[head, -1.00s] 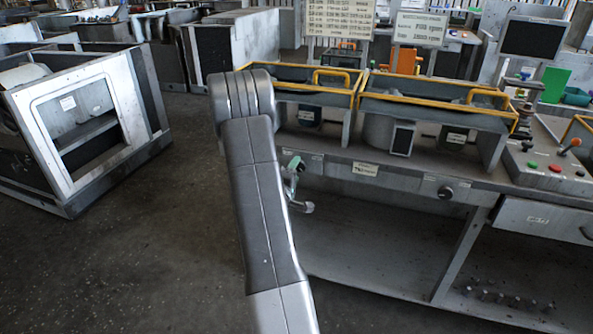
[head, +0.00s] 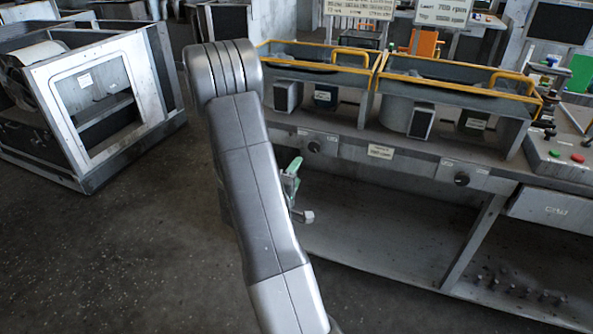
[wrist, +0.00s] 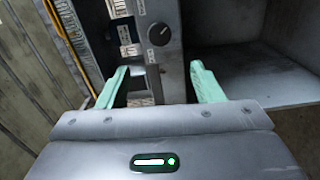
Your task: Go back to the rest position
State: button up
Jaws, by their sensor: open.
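My gripper (wrist: 160,87) shows in the wrist view with its two green fingers spread apart and nothing between them. Beyond the fingers is the grey front panel of the workbench, with a black knob (wrist: 159,34) and small labels. In the head view, my gripper (head: 296,191) is mostly hidden behind my grey arm. One green finger and a small metal part show just right of the arm, in front of the workbench (head: 400,165). I cannot tell from the head view how far it is from the bench.
Two yellow-railed housings (head: 318,65) stand on the bench. A control panel (head: 562,145) with coloured buttons is at the right. The lower shelf (head: 390,230) has open space and several small parts at right. A metal frame housing (head: 95,100) stands on the floor at left. Floor between is clear.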

aim_at(313, 147)
jog(key=p+x, duration=0.1)
jog(key=x, duration=1.3)
